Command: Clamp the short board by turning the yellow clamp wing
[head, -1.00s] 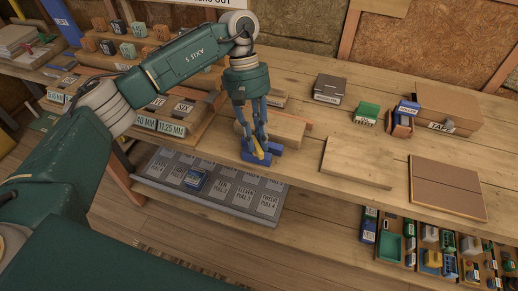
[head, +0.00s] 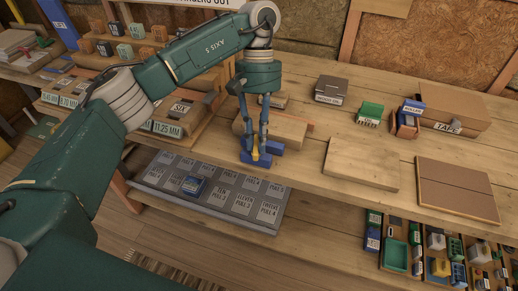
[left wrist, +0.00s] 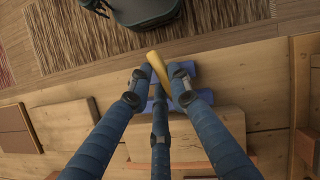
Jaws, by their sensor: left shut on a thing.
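The yellow clamp wing (head: 255,152) sits on a blue clamp (head: 272,161) at the front edge of the workbench. My left gripper (head: 256,143) points down over it, with its blue fingers shut on the wing. In the left wrist view, the wing (left wrist: 158,66) lies slantwise between the fingertips (left wrist: 157,88), and part of the blue clamp (left wrist: 186,74) shows behind them. The short board (head: 288,128) lies on the bench just behind the clamp, partly hidden by the fingers. Whether the clamp presses on it cannot be told. My right gripper is out of view.
A bare board (head: 362,163) and a brown panel (head: 455,188) lie to the right on the bench. A grey labelled tray (head: 215,200) is on the shelf below. Blocks and boxes stand further back. The bench between the clamp and the bare board is clear.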

